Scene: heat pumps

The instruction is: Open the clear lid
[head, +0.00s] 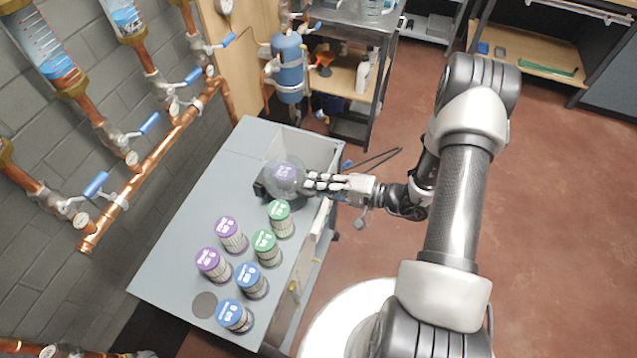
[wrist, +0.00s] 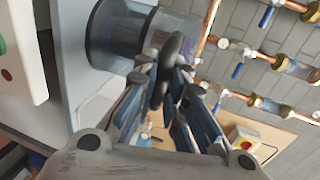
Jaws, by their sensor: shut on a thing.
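The clear lid (head: 283,178) is a rounded transparent cover near the far end of the grey bench. A purple label shows at it, and its base is dark. In the wrist view the clear round body (wrist: 115,35) lies just beyond my fingers, with a dark rounded handle (wrist: 165,68) in front of it. My gripper (head: 312,184) reaches in from the right, at the lid's right side. In the wrist view its fingers (wrist: 163,85) are closed around the dark handle. The fingers partly hide the handle and the lid's edge. I see no clear gap between lid and base.
Several canisters with purple (head: 229,235), green (head: 280,217) and blue (head: 235,316) tops stand on the grey bench (head: 180,258) nearer the front. Copper pipes with blue valves (head: 95,185) run along the left wall. A shelf cart (head: 345,80) stands behind. Red floor is open at right.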

